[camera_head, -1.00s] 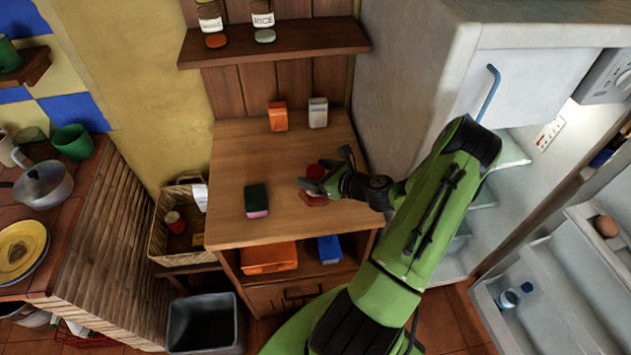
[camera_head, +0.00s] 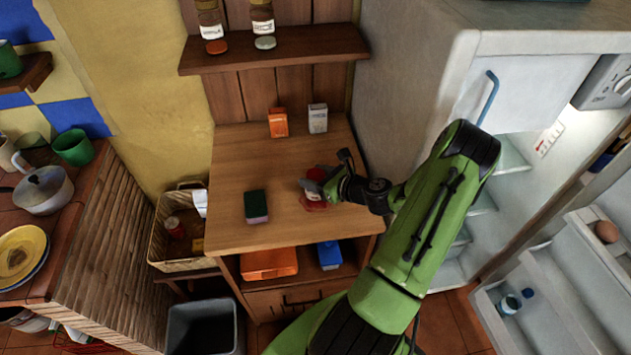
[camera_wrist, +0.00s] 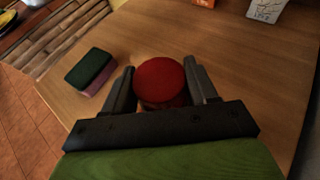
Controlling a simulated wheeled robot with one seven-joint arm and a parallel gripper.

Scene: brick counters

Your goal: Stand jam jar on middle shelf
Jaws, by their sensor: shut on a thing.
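The jam jar shows its round red lid (camera_wrist: 161,80) between my two fingers in the wrist view. In the head view the jar (camera_head: 316,174) is partly hidden by my gripper (camera_head: 317,186). My gripper (camera_wrist: 163,88) is shut on the jar, with one dark finger on each side of it. The jar is over the wooden counter top (camera_head: 235,165); I cannot tell whether its base touches the wood. The fridge (camera_head: 500,200) stands open at the right, with shelves (camera_head: 482,203) inside, partly hidden by my arm.
A green and pink sponge (camera_head: 256,206) lies left of my gripper. An orange box (camera_head: 278,122) and a white box (camera_head: 318,118) stand at the back of the counter. A wall shelf (camera_head: 275,55) with two jars hangs above. The open fridge door (camera_head: 560,290) is at right.

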